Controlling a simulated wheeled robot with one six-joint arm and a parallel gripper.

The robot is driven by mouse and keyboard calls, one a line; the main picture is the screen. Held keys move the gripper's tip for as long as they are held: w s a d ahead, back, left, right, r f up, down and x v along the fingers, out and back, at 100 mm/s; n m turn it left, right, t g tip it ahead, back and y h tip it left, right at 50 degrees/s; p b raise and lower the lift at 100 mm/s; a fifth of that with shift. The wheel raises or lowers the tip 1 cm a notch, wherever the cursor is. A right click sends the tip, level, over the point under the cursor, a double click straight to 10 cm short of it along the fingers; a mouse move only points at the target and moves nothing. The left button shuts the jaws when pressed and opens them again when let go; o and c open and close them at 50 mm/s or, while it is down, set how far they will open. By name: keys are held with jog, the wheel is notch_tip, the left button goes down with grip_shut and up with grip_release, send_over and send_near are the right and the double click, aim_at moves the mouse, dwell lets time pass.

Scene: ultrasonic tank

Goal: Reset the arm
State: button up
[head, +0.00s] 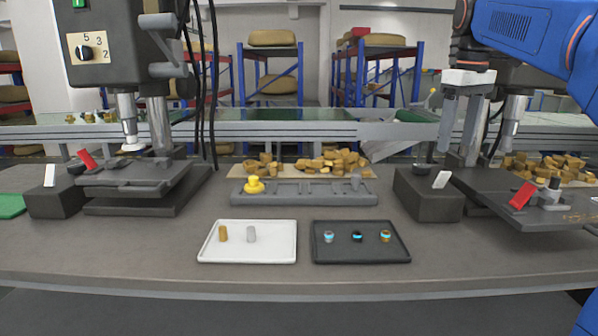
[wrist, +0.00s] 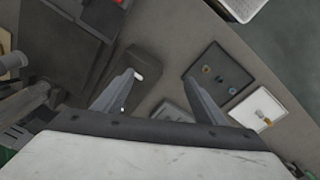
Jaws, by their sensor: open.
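My blue arm (head: 535,32) reaches in from the upper right. My gripper (head: 457,150) points down in front of the right-hand machine (head: 500,180), with its two grey fingers apart and nothing between them. It is well above the bench, behind and above the dark box with a white lever (head: 430,200).
A white tray (head: 275,254) holds a gold and a silver cylinder. A black tray (head: 360,251) holds three small ringed parts. Behind them stands a grey slotted rack (head: 310,198) with a yellow piece (head: 254,185). A press (head: 140,190) stands left. The front bench edge is clear.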

jog(key=s+a+f+m+t, duration=0.2)
jog(key=s+a+f, duration=0.1)
jog(key=s+f, duration=1.1)
jog(key=s+a+f+m+t, duration=0.1)
jog(key=s+a+f+m, duration=0.2)
jog(key=s+f, duration=1.1)
notch_tip(320, 180, down, 5)
jog(key=shift+a+r+t, duration=0.2)
jog(key=shift+a+t, duration=0.2)
jog(key=shift+a, duration=0.3)
